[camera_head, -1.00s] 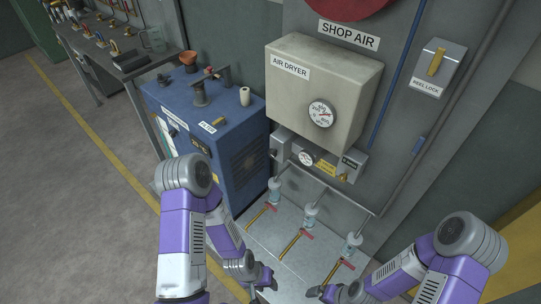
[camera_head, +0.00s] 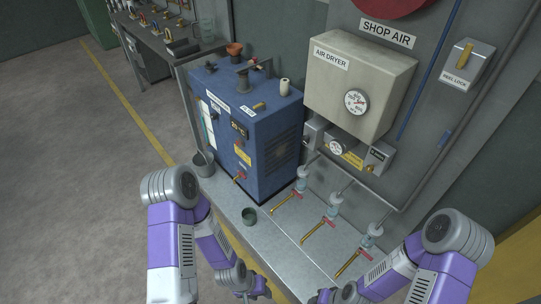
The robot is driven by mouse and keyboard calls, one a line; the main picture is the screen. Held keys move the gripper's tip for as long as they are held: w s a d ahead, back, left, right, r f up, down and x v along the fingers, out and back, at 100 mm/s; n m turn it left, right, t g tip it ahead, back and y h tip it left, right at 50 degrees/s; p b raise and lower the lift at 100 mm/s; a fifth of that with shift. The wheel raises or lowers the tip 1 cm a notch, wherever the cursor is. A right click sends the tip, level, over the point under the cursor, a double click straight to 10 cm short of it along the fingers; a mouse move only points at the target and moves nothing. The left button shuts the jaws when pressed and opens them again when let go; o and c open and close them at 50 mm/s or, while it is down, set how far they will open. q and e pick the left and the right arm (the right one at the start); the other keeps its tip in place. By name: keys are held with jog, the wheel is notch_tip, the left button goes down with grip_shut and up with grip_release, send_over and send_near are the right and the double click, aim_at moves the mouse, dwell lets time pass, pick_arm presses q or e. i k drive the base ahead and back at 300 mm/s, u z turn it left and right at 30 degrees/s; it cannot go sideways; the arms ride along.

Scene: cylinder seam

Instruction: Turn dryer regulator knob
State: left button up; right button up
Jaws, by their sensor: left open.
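The cream air dryer box (camera_head: 360,82) hangs on the grey wall panel, with a round dial gauge (camera_head: 356,102) on its front. A small brass-coloured part, perhaps the regulator knob (camera_head: 370,168), shows beside that block. My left gripper (camera_head: 256,291) is open and empty at the bottom edge, well below and left of these parts. My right gripper (camera_head: 322,297) is partly cut off at the bottom edge; its jaws are unclear.
A blue machine (camera_head: 247,130) stands left of the dryer. A reel lock box (camera_head: 467,65) is at right.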

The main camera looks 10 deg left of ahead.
aim_at(305, 140)
jog(key=u, duration=0.05)
jog(key=k, duration=0.55)
jog(key=u, duration=1.25)
jog(key=i, duration=1.15)
jog(key=z, duration=1.2)
jog(key=i, duration=0.55)
jog(key=z, duration=0.6)
